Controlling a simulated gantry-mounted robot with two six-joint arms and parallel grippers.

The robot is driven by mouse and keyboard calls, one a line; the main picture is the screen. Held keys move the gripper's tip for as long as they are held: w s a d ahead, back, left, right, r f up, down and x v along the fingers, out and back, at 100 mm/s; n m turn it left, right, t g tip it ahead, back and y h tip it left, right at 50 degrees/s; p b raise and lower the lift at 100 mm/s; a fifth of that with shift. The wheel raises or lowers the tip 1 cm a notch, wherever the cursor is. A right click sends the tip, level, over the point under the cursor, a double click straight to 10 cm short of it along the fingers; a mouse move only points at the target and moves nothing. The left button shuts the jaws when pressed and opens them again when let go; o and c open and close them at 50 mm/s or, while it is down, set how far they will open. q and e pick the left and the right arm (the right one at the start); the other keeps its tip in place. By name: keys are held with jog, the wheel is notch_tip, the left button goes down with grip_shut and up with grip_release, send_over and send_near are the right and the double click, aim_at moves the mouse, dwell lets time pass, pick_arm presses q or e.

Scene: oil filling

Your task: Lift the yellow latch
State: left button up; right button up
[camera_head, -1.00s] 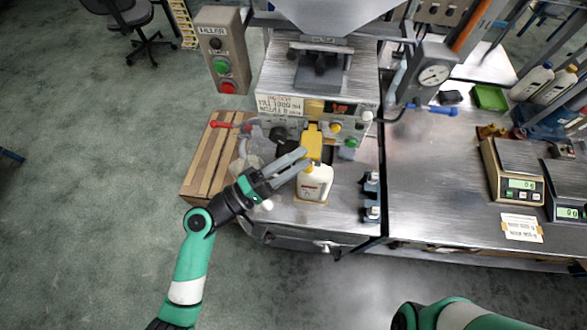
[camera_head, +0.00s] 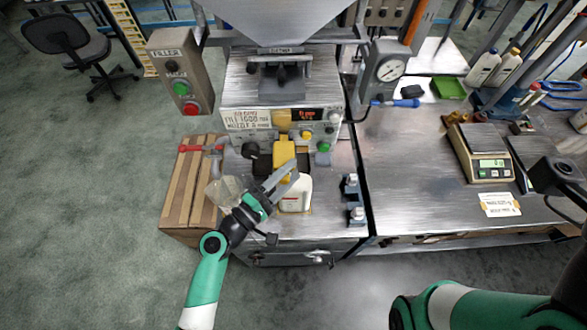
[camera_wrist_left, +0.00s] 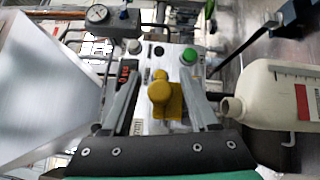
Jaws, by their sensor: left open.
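The yellow latch (camera_head: 284,152) is on the front of the filling machine (camera_head: 240,95), above a white bottle (camera_head: 296,194). My left gripper (camera_head: 287,172) is open just in front of the latch and overlaps the bottle's upper left in the head view. In the left wrist view, a yellow knob and plate (camera_wrist_left: 166,98) appear between the two open fingers of the left gripper (camera_wrist_left: 160,95). I cannot tell if the fingers touch it. The bottle also shows in the wrist view (camera_wrist_left: 285,97), with its mouth uncapped. My right arm shows at the lower right, but its fingers do not.
A filler button box (camera_head: 180,75) stands at the machine's left, above a wooden slatted crate (camera_head: 183,190). A clear funnel-like piece (camera_head: 224,190) is beside the left gripper. Black clamps (camera_head: 353,200) stand right of the bottle. A scale (camera_head: 480,150) sits on the right bench.

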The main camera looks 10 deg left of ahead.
pick_arm(q)
jog(key=shift+x, duration=0.85)
grip_shut()
dwell(0.8)
